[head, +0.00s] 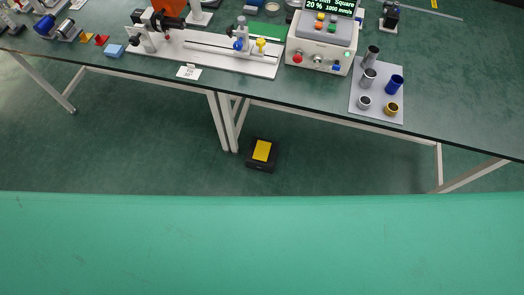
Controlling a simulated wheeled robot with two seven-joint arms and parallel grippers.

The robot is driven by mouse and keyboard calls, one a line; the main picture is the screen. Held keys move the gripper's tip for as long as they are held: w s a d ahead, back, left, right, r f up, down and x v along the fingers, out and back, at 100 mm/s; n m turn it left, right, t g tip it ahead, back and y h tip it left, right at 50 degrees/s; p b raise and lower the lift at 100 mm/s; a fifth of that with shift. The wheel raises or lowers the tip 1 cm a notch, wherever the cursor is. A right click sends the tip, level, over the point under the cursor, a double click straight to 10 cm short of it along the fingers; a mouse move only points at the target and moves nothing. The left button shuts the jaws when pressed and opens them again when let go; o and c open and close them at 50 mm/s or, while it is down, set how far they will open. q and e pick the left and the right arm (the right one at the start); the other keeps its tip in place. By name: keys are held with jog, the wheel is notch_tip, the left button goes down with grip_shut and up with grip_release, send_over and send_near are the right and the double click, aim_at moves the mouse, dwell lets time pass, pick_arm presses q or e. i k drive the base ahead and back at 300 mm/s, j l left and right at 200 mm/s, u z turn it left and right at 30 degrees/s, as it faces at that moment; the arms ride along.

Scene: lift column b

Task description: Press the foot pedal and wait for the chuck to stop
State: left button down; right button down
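The foot pedal (262,152) is a black box with a yellow top plate. It lies on the green floor under the front edge of the bench, next to the bench legs, and nothing touches it. On the bench, a long white machine bed (205,50) carries a dark head unit at its left end, with an orange part (166,6) above it, cut by the top edge. The chuck seems to be at this end; its details are too small to tell, and one frame does not show whether it turns. Neither of my grippers is in view.
A control box (322,42) with a lit display and buttons stands right of the machine. A grey plate (378,95) holds several metal and coloured cylinders. White bench legs (221,120) stand left of the pedal. A plain green surface (262,245) fills the bottom.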

aim_at(263, 148)
jog(key=i+j+z, duration=0.1)
jog(key=i+j, duration=0.15)
jog(key=i+j+z, duration=0.1)
jog(key=j, duration=0.25)
jog(key=i+j+z, duration=0.15)
jog(key=i+j, duration=0.15)
jog(key=i+j+z, duration=0.1)
jog(key=j, duration=0.3)
jog(key=i+j+z, duration=0.1)
jog(key=i+j, duration=0.15)
jog(key=j, duration=0.15)
